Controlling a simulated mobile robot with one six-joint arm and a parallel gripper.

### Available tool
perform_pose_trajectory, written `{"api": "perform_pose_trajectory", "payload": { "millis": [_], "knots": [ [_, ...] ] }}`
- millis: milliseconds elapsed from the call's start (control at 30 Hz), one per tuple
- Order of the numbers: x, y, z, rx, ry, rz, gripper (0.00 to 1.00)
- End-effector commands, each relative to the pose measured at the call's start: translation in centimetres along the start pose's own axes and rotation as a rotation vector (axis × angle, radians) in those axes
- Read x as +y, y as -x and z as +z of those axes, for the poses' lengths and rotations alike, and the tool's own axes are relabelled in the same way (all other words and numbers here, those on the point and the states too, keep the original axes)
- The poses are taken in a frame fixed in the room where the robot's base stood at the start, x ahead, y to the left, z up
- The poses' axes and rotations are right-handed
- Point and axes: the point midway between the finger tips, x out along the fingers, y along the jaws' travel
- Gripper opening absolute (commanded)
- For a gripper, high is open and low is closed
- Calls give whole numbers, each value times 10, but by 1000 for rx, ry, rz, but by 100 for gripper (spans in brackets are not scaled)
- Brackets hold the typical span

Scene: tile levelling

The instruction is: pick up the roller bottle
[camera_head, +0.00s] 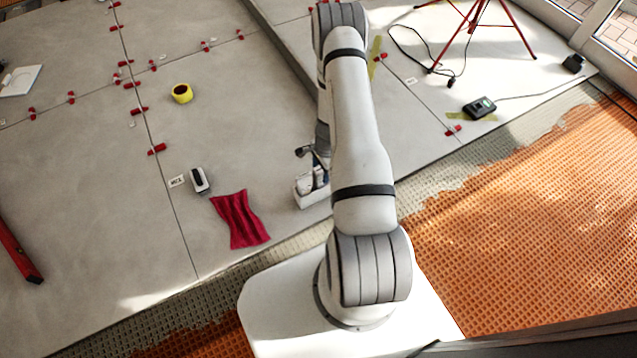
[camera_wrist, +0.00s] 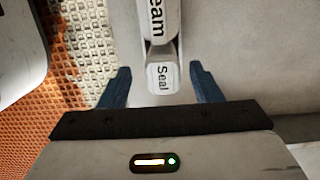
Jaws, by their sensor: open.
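In the wrist view a white bottle-like thing (camera_wrist: 159,22) with dark lettering reading "eam" runs down from the top edge. I take this as the roller bottle, but cannot tell whether both pieces are one thing. My gripper (camera_wrist: 161,72) is open, with a blue finger on each side and gaps visible between the fingers and the white piece. In the head view a white tray (camera_head: 310,198) with small bottles (camera_head: 306,184) stands beside my arm, which hides part of it.
A red cloth (camera_head: 240,219) and a small white-and-dark device (camera_head: 199,180) lie left of the tray. A yellow tape roll (camera_head: 181,93) and several red clips sit on the grey tiles. Orange matting (camera_head: 520,220) covers the right. A red tripod (camera_head: 475,30) stands at the back.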

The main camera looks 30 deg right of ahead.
Motion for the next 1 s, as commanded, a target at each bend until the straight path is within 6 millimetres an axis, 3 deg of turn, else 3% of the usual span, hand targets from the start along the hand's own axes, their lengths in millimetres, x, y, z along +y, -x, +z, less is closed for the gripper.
{"api": "perform_pose_trajectory", "payload": {
  "millis": [300,567,1000],
  "knots": [
    [-3,-46,-2,0,0,1,58],
    [-3,-46,-2,0,0,0,57],
    [-3,-46,-3,0,0,0,21]
  ]
}}
